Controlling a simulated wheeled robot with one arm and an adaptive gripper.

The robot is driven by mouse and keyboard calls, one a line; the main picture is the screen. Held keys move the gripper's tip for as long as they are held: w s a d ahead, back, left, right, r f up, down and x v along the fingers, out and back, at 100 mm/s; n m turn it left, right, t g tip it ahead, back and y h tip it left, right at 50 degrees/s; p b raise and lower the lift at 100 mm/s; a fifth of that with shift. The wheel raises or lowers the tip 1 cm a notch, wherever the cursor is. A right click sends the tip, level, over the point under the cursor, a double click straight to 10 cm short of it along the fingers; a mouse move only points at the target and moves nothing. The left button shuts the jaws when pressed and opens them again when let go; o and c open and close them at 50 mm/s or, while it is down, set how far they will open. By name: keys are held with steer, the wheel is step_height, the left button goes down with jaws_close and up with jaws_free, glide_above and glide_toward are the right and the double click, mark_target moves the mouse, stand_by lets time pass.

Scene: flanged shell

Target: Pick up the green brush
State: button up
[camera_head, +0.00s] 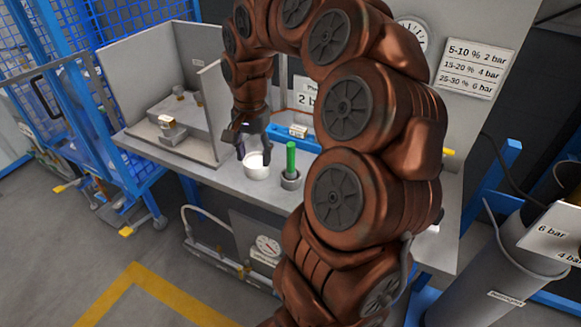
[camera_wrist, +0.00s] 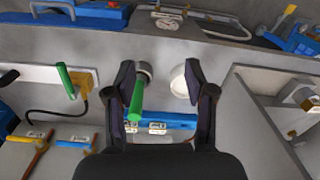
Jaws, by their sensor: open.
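The green brush (camera_head: 291,158) stands upright in a small dark grey cup (camera_head: 291,181) on the grey workbench. Only its green handle shows; its lower end is hidden in the cup. My gripper (camera_head: 253,153) is open and empty, pointing down left of the brush, near a white cup (camera_head: 257,171). In the wrist view the brush (camera_wrist: 137,103) shows beside the left finger of my gripper (camera_wrist: 160,82), and the white cup (camera_wrist: 179,82) lies near the right finger. I cannot tell whether a finger touches the brush.
A blue rail (camera_head: 290,136) lies behind the cups. A grey-walled booth (camera_head: 160,62) with a block inside stands to the left. In the wrist view, another green handle (camera_wrist: 66,82) sits by a yellow fitting. The bench front left of the white cup is clear.

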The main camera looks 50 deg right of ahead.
mark_target(291, 159)
steer(key=d+f+m, duration=0.1)
steer(key=d+m, duration=0.1)
steer(key=d, duration=0.2)
steer(key=d+f+m, duration=0.1)
steer(key=d+m, duration=0.1)
steer(key=d, duration=0.2)
steer(key=d+f+m, duration=0.1)
steer(key=d+m, duration=0.1)
steer(key=d, duration=0.3)
steer(key=shift+w+d, duration=0.1)
steer(key=shift+w, duration=0.25)
steer(key=shift+d+f, duration=0.2)
steer(key=shift+d, duration=0.05)
steer(key=shift+w+f+p, duration=0.1)
steer(key=shift+f+p, duration=1.75)
steer(key=shift+f, duration=2)
steer(key=shift+c, duration=0.4)
jaws_close()
